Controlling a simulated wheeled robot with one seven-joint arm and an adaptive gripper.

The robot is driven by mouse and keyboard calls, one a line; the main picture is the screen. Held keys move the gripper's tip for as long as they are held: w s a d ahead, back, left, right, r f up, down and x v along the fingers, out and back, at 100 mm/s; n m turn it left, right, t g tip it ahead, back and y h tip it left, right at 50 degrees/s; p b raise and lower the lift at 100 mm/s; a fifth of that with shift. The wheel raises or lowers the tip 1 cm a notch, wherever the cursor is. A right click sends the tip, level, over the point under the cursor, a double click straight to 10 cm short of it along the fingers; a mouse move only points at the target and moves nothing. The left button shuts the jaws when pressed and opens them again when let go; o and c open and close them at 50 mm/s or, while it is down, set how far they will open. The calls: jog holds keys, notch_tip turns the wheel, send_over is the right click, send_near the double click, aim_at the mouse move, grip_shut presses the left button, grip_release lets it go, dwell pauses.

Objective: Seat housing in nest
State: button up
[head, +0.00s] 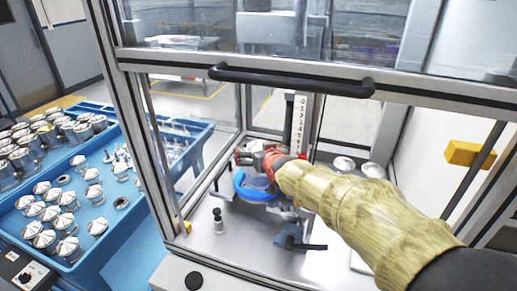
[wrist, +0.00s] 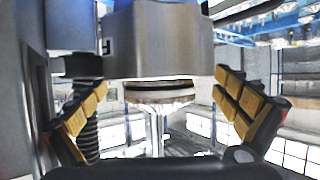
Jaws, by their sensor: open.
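In the wrist view my gripper (wrist: 165,108) is open, with its yellow-padded fingers spread left and right. A large grey metal cylinder (wrist: 160,40) with a dark mark stands between and beyond the fingers. A narrower round metal part with a dark band (wrist: 160,88) shows beneath it. Neither finger visibly touches them, and I cannot tell whether this is the housing or part of the machine. In the head view my tan-sleeved arm reaches into the enclosure, ending near a blue ring-shaped fixture (head: 240,188). The arm partly hides that spot, so the nest and housing there are unclear.
The enclosure's framed door with a black handle (head: 290,80) spans above my arm. A small metal post (head: 218,222) stands on the machine bed. Two metal domed parts are behind my arm (head: 344,163). Blue trays (head: 110,245) with many metal housings stand at the left.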

jog(key=shift+w+r, duration=0.1)
jog(key=shift+r, duration=4.9)
jog(key=shift+r, duration=0.15)
